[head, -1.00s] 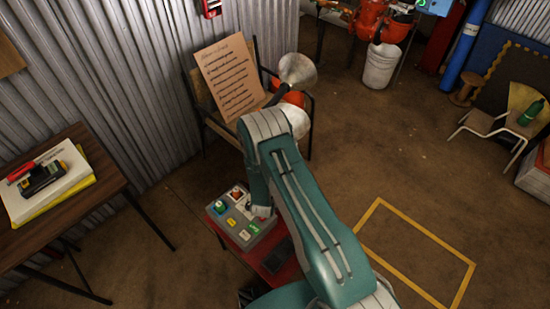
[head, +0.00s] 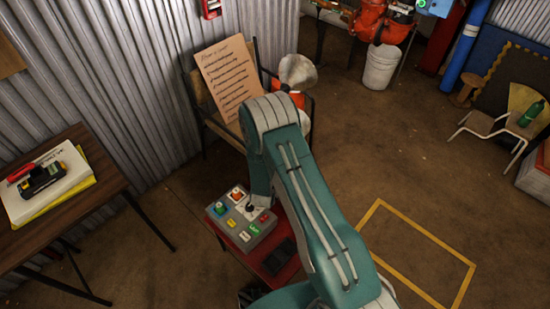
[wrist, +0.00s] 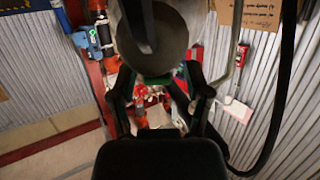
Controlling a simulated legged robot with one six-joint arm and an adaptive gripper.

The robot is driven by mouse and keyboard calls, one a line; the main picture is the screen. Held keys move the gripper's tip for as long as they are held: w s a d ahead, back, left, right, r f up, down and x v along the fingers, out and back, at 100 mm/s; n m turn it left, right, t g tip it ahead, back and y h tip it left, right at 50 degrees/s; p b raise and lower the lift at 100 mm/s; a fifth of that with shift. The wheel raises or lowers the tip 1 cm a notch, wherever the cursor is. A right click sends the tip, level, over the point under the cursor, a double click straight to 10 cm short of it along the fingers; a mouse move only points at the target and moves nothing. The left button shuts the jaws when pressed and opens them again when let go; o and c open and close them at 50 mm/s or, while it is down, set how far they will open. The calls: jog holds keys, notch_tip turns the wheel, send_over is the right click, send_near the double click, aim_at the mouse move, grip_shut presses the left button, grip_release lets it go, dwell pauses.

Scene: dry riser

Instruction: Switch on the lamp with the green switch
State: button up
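A grey control box (head: 241,228) sits on a red stand left of my arm in the head view. Its top carries several small coloured parts. A green one (head: 254,228) is near the front right and a blue-green one (head: 220,208) is at the left corner. A dark knob-like part (head: 250,207) shows on a white plate. I cannot tell which part is the task's switch, or which thing is the lamp. My gripper (wrist: 158,78) shows in the wrist view with its fingers apart and nothing visibly held. My arm hides it in the head view.
A chair with a written sheet (head: 229,78) stands against the corrugated wall behind the box. A wooden table (head: 98,205) with papers is at the left. A dark flat item (head: 279,257) lies on the red stand. Open floor lies to the right.

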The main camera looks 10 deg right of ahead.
jog(key=shift+s, duration=0.1)
jog(key=v, duration=1.1)
jog(key=shift+s+a, duration=0.2)
jog(key=shift+s, duration=0.15)
jog(key=shift+r, duration=0.15)
notch_tip(320, 180, up, 22)
jog(key=a+n+g+y, duration=0.2)
jog(key=a+g+y, duration=0.15)
jog(key=y, duration=0.35)
jog(key=s+d+r+n+g, duration=0.1)
jog(key=s+d+r, duration=0.2)
jog(key=s, duration=0.4)
jog(key=s+d+r+n+g, duration=0.1)
jog(key=s+d+r+g, duration=0.1)
jog(key=s+r, duration=0.3)
jog(key=s+d+r+g, duration=0.1)
jog(key=s+d+r, duration=0.2)
jog(key=s, duration=0.8)
notch_tip(320, 180, up, 2)
jog(key=shift+d+r+n+g+h, duration=0.1)
jog(key=shift+d+n+g+h, duration=0.25)
jog(key=shift+n+h, duration=0.05)
